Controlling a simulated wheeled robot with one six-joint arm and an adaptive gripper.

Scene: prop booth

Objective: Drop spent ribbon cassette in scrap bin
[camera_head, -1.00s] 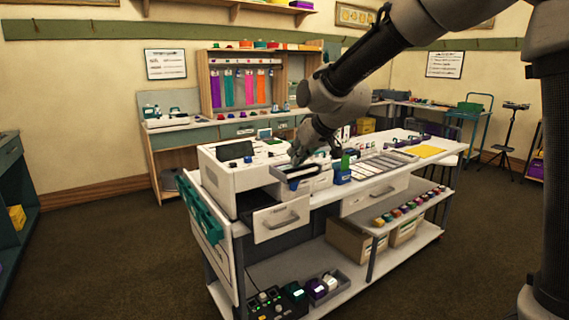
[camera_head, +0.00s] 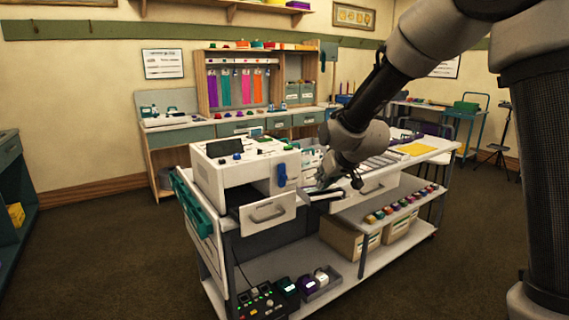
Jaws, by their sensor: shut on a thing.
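My gripper (camera_head: 332,188) is low over the front edge of the white workbench, just right of the printer. It is shut on a dark, flat piece (camera_head: 322,194), which looks like the ribbon cassette; the fingers and wrist partly hide it. The white printer (camera_head: 232,178) stands on the left end of the bench with a blue latch (camera_head: 281,174) on its front right. I cannot pick out a bin marked as scrap; a teal bin (camera_head: 192,208) hangs on the bench's left end.
An open drawer (camera_head: 268,212) juts out below the printer. The lower shelf (camera_head: 350,268) holds cardboard boxes (camera_head: 345,240), a control box with buttons (camera_head: 258,302) and small coloured items. A back counter (camera_head: 235,128) stands by the wall. The floor at front left is clear.

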